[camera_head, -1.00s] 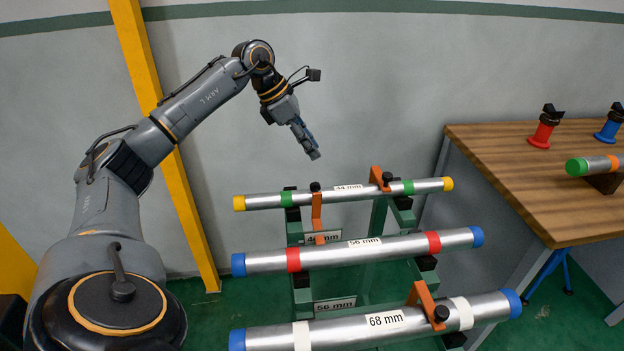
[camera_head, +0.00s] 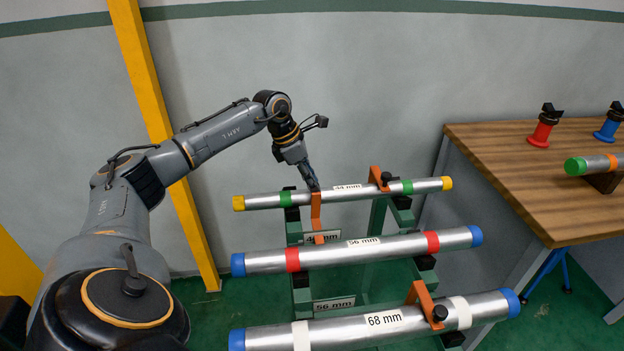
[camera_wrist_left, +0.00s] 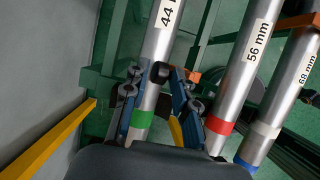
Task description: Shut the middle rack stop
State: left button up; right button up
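The green rack (camera_head: 296,232) holds three silver pipes: 44 mm (camera_head: 262,202) at the back, 56 mm (camera_head: 330,252) in the middle, 68 mm (camera_head: 345,329) in front. The middle orange stop (camera_head: 317,212) stands upright behind the 56 mm pipe, swung clear of it. Its black knob (camera_wrist_left: 160,72) shows in the left wrist view, between the fingers. My left gripper (camera_head: 314,187) is at that knob, fingers apart on either side; contact cannot be told. The back stop (camera_head: 377,175) and front stop (camera_head: 424,297) lie across their pipes. My right gripper is out of view.
A yellow post (camera_head: 150,105) rises behind my left arm. Air above the rack is free.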

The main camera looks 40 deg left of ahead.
pick_arm(q)
jog(key=shift+f, duration=0.2)
grip_shut()
jog(key=shift+d, duration=0.1)
